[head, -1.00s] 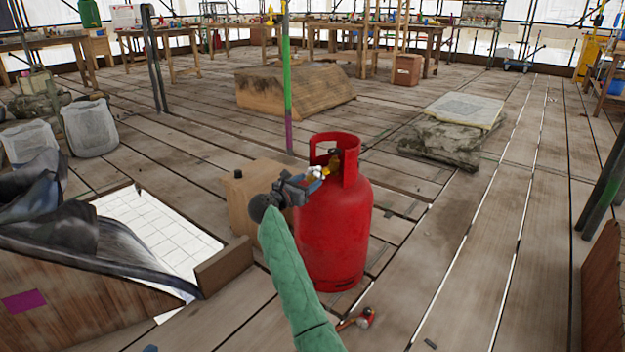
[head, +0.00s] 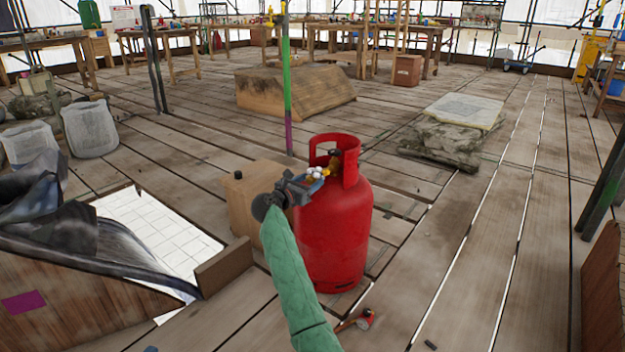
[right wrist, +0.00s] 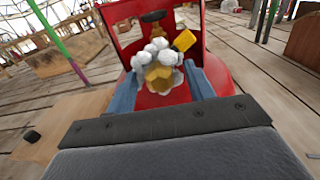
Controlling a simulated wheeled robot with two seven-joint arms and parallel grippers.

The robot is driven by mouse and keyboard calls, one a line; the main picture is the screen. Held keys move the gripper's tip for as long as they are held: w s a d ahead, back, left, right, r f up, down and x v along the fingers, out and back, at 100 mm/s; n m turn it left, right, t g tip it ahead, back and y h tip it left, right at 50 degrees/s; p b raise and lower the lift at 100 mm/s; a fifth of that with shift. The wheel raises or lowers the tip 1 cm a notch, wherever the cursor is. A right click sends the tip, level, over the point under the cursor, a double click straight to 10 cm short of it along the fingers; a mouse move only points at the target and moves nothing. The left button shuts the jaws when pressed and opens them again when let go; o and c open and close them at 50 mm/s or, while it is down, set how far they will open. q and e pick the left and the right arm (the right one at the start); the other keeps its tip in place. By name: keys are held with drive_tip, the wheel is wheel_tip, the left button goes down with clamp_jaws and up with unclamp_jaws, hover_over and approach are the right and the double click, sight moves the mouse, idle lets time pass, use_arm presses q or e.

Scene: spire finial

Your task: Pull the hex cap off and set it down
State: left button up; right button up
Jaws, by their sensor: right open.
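A red gas cylinder (head: 335,235) stands upright on the plank floor. In the right wrist view a brass hex cap (right wrist: 160,74) shows at its valve, with white lumps (right wrist: 152,50) clustered around it. My right gripper (head: 319,182) is at the valve, on its left side in the head view. In the right wrist view its two blue fingers (right wrist: 160,88) are apart, one on each side of the brass cap. I cannot tell whether they touch it. The cap is mostly hidden in the head view. My left gripper is not in view.
A yellow tag (right wrist: 184,40) hangs beside the valve, under the red collar. A cardboard box (head: 250,195) stands left of the cylinder. A red-headed tool (head: 364,319) lies on the floor in front. The floor to the right is mostly clear.

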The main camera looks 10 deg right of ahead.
drive_tip(key=shift+c, duration=0.4)
clamp_jaws()
drive_tip(key=shift+a, duration=0.15)
